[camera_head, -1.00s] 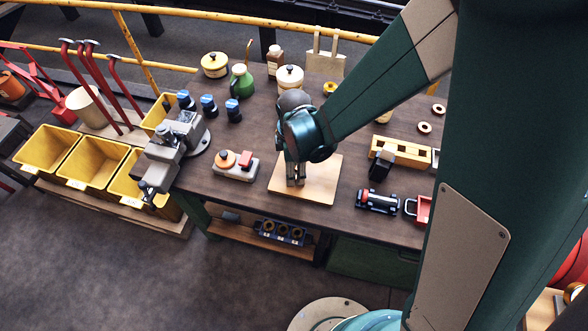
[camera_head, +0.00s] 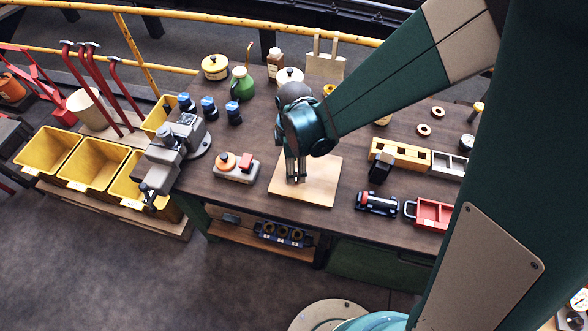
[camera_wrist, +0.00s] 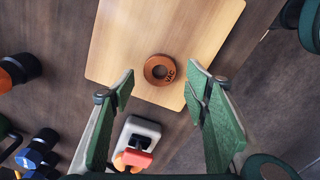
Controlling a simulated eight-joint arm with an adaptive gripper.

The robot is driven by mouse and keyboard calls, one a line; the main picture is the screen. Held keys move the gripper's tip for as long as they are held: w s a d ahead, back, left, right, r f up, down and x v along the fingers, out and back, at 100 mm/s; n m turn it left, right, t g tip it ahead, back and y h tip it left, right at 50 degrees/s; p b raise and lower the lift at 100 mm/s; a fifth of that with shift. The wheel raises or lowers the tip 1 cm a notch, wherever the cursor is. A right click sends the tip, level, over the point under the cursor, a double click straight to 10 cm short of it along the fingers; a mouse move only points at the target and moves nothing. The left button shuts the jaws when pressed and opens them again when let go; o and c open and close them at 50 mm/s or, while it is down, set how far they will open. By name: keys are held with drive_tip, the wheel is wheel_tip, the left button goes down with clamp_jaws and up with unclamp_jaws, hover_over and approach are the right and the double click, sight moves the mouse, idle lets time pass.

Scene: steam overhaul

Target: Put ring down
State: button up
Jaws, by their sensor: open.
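A brown-orange ring (camera_wrist: 160,70) with dark lettering lies flat on a pale wooden board (camera_wrist: 118,62), close to one edge, in the wrist view. My gripper (camera_wrist: 160,80) is open, with one green-padded finger on each side of the ring in that view and neither seen touching it. In the head view my gripper (camera_head: 296,179) points down over the left part of the board (camera_head: 322,183). The ring cannot be made out there. How high the fingertips are above the board is hard to tell.
A grey block with an orange knob and red piece (camera_head: 236,167) stands just left of the board. A vise (camera_head: 176,150) is farther left. A black cylinder tool (camera_head: 378,202), red tray (camera_head: 432,213) and yellow rack (camera_head: 400,155) stand to the right.

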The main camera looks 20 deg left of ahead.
wheel_tip(320, 180, up, 9)
idle(0.7)
drive_tip(key=shift+d, duration=0.1)
idle(0.7)
drive_tip(key=w+d+r+m+t+y, duration=0.1)
drive_tip(key=d+r+m+t, duration=0.1)
drive_tip(key=d+r+m, duration=0.55)
drive_tip(key=d+r+m+t, duration=0.1)
drive_tip(key=d+r+m, duration=0.3)
drive_tip(key=d, duration=0.7)
drive_tip(key=s+d+r+m+t, duration=0.1)
drive_tip(key=s+d+r+m, duration=0.1)
drive_tip(key=d, duration=0.4)
drive_tip(key=s+d+r+m+t, duration=0.1)
drive_tip(key=s+d+r+m, duration=0.1)
drive_tip(key=d+m, duration=0.3)
drive_tip(key=s+d+r+m+t+h, duration=0.1)
drive_tip(key=s+d+r+m+t, duration=0.1)
drive_tip(key=d, duration=0.4)
drive_tip(key=shift+s+d+r+m, duration=0.3)
drive_tip(key=shift+s+r+m, duration=0.15)
drive_tip(key=shift+m, duration=0.5)
drive_tip(key=shift+o, duration=0.5)
drive_tip(key=shift+w, duration=0.15)
